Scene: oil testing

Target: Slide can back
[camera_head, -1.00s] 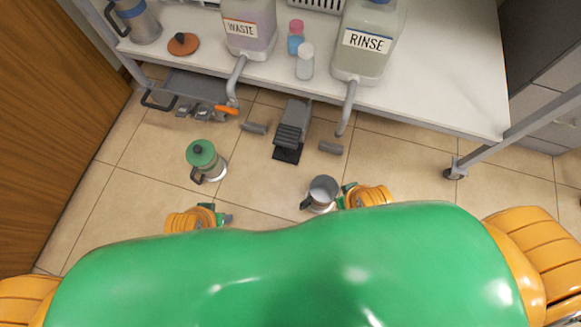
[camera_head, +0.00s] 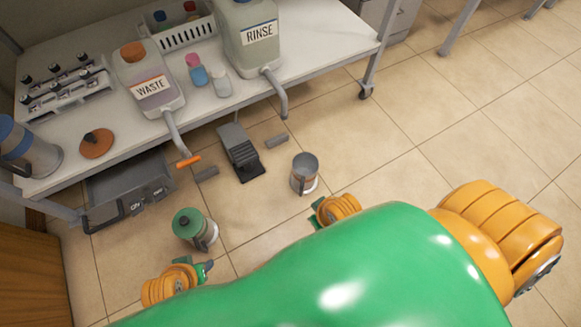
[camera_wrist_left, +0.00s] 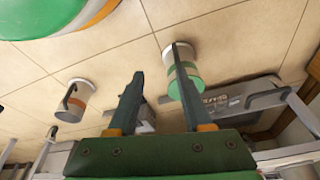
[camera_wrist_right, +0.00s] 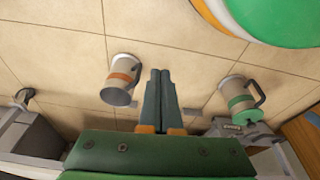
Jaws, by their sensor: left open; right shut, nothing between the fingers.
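A metal can with a green lid (camera_head: 194,229) stands upright, apparently on the tiled floor. An open-topped metal can with an orange band (camera_head: 304,175) stands to its right. My left gripper (camera_head: 206,267) is open and empty, just below the green-lidded can in the head view. In the left wrist view that can (camera_wrist_left: 184,72) shows partly behind one finger; I cannot tell whether they touch. My right gripper (camera_head: 316,212) is shut and empty, nearer my body than the open can. In the right wrist view the open can (camera_wrist_right: 123,78) is left of the closed fingers, apart from them.
A white bench (camera_head: 330,45) carries a WASTE jug (camera_head: 145,85), a RINSE jug (camera_head: 250,45), small bottles, a tube rack (camera_head: 65,92) and a blue-topped can (camera_head: 28,152). A grey pedal (camera_head: 238,148) stands below its front edge.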

